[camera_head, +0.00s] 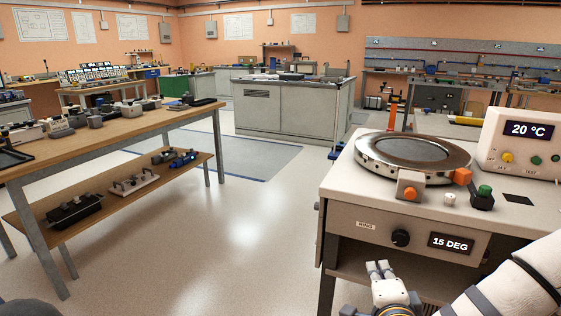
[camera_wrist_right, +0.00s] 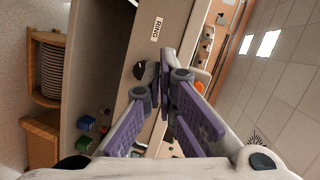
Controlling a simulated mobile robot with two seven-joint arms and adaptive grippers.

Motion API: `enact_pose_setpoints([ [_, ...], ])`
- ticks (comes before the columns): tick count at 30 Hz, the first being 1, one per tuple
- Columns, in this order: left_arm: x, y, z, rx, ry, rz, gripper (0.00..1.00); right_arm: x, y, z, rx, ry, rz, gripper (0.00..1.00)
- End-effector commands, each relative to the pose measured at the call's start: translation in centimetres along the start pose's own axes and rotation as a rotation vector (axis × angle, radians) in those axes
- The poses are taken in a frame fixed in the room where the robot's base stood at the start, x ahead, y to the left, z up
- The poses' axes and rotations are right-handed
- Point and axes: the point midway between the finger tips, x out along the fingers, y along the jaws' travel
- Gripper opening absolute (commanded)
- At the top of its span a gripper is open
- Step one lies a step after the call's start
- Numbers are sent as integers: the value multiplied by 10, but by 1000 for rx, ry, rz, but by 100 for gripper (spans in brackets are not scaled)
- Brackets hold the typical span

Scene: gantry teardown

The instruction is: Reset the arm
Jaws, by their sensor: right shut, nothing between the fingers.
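My right gripper (camera_head: 380,268) is low in front of the grey-white bench unit (camera_head: 345,185), below its black knob (camera_head: 400,238). Its fingers are shut and empty; in the right wrist view the purple-padded fingers (camera_wrist_right: 163,78) meet close to the black knob (camera_wrist_right: 139,70) and the RING label (camera_wrist_right: 157,29). I cannot tell whether they touch the knob. The front display (camera_head: 451,243) reads 15 DEG. A round metal ring (camera_head: 370,165) lies on top, with an orange block (camera_head: 410,186) at its front. My left gripper is not in view.
A white control box (camera_head: 520,143) reading 20 °C stands on the unit's right. A green-topped button (camera_head: 484,197) is near the front edge. A long wooden table (camera_head: 100,132) with parts and a lower shelf stands at left. Floor between is clear.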

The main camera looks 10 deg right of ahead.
Motion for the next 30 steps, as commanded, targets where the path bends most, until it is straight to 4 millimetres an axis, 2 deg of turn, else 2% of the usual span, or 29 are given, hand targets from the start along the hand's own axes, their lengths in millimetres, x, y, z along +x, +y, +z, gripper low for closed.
enact_pose_setpoints([
  [1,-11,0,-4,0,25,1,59,-24,23,29,-117,-129,76,0],
  [2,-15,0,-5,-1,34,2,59,-40,44,44,-193,-209,128,0],
  [3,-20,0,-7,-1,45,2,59,-64,72,60,-293,-314,197,0],
  [5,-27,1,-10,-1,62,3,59,-105,112,77,-442,-471,297,0],
  [7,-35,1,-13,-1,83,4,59,-158,157,82,-616,-653,410,0],
  [10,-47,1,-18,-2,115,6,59,-240,209,66,-851,-908,570,0],
  [12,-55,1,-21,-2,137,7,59,-293,234,42,-995,-1070,674,0],
  [15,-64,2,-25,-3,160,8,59,-351,253,3,-1151,-1254,796,0],
  [18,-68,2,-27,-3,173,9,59,-386,259,-26,-1239,-1370,879,0],
  [21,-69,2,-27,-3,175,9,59,-401,261,-38,-1273,-1420,918,0],
  [30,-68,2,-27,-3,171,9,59,-402,263,-39,-1272,-1426,924,0],
])
